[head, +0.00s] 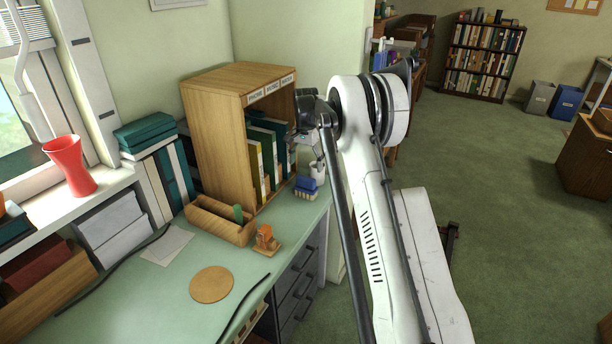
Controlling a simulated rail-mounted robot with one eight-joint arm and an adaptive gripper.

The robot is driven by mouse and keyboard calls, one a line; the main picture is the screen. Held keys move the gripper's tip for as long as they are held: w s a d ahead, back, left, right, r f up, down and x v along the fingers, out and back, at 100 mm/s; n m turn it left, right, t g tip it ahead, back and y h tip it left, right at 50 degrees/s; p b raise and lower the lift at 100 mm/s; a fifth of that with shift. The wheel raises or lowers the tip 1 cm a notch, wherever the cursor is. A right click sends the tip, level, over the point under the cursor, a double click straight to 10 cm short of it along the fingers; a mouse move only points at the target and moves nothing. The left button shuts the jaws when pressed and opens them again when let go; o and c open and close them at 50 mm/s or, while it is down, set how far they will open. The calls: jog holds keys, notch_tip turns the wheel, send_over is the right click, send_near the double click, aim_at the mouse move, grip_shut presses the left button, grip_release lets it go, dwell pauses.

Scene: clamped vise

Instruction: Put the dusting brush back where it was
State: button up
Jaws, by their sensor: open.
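My gripper (304,140) is at the end of my raised white arm, in front of the right side of the wooden binder shelf. It is small and dark here; its jaws are apart and nothing shows clearly between them. I cannot pick out the dusting brush with certainty. A blue block-like item with a pale lower part (306,187) stands near the desk's right edge, below my gripper. A white cup (317,170) stands just behind it. A green item (238,213) stands in an open wooden tray (208,222).
The green desk (150,298) has a round cork mat (211,285), an orange object on a small wooden base (264,238) and paper sheets (168,246). The wooden binder shelf (215,120) rises at the back. A red vase (70,165) stands on the sill. The desk front is mostly clear.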

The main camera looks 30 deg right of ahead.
jog(key=s+a+r+n+t, duration=0.1)
jog(key=s+a+r, duration=0.25)
jog(key=r, duration=0.45)
jog(key=s+a+r+n+t, duration=0.1)
jog(key=s+a+r, duration=0.25)
jog(key=r, duration=0.35)
jog(key=s+a+r+n+t, duration=0.1)
jog(key=s+a+r+n, duration=0.1)
jog(key=s+a+r, duration=0.3)
jog(key=s+a+r+n, duration=0.1)
jog(key=s+a+r, duration=0.2)
jog(key=s, duration=0.4)
jog(key=s+a+r+n+t, duration=0.1)
jog(key=s+a+n+t, duration=0.35)
jog(key=s, duration=1.05)
jog(key=s+a+f, duration=0.2)
jog(key=s+f, duration=0.1)
jog(key=s, duration=0.4)
jog(key=s+a+f+n, duration=0.1)
jog(key=s+a+f, duration=0.2)
jog(key=s, duration=0.3)
jog(key=shift+s+f, duration=0.4)
jog(key=shift+f, duration=0.05)
